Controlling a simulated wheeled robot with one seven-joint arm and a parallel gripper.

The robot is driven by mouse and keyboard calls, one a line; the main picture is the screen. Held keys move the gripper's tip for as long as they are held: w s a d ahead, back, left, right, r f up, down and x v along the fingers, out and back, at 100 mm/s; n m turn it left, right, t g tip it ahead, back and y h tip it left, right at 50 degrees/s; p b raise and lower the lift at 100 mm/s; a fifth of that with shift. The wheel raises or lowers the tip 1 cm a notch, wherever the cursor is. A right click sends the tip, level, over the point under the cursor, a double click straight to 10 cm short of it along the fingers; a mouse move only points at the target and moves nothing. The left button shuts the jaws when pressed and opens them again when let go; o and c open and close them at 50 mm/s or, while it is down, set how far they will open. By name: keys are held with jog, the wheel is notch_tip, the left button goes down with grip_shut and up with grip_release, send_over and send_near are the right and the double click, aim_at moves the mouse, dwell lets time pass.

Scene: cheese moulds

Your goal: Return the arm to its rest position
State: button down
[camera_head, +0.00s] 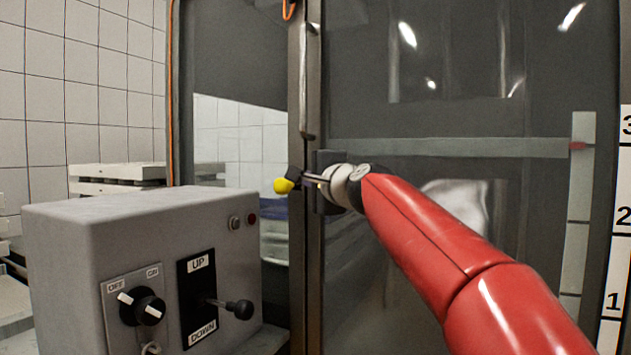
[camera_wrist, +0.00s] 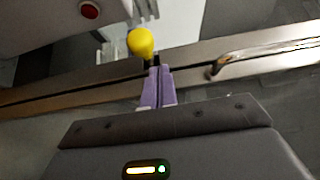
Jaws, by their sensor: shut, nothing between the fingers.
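My red arm (camera_head: 455,245) reaches in from the lower right toward the metal door frame (camera_head: 297,105). My gripper (camera_head: 318,180) is at the frame, partly hidden by my wrist. In the wrist view my gripper's purple fingers (camera_wrist: 158,75) are together, with nothing between them. A yellow knob (camera_head: 284,186) is just beyond the fingertips. It also shows in the wrist view (camera_wrist: 141,42), close ahead of the fingers; I cannot tell whether they touch it.
A grey control box (camera_head: 100,235) with an UP/DOWN lever (camera_head: 240,309) and an OFF/ON dial (camera_head: 150,310) stands at the lower left. A metal handle (camera_head: 309,90) runs up the frame beside the large glass panel (camera_head: 450,75). A numbered scale (camera_head: 622,215) is at the right edge.

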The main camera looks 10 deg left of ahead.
jog(key=s+a, duration=0.2)
jog(key=s, duration=0.4)
jog(key=s+d+f+n+g+h, duration=0.3)
jog(key=s+d+f, duration=0.6)
jog(key=f, duration=0.4)
jog(key=s+d+f+n+g+h, duration=0.3)
jog(key=s+d+f+n, duration=0.1)
jog(key=s+d+f, duration=0.5)
jog(key=s+d+f+n+g+h, duration=0.3)
jog(key=s+d+f, duration=0.5)
jog(key=s+f, duration=0.4)
notch_tip(320, 180, down, 5)
jog(key=shift+d+f+n+h+p, duration=0.15)
jog(key=shift+d+n+h+p, duration=0.15)
jog(key=shift+d+n+h, duration=0.15)
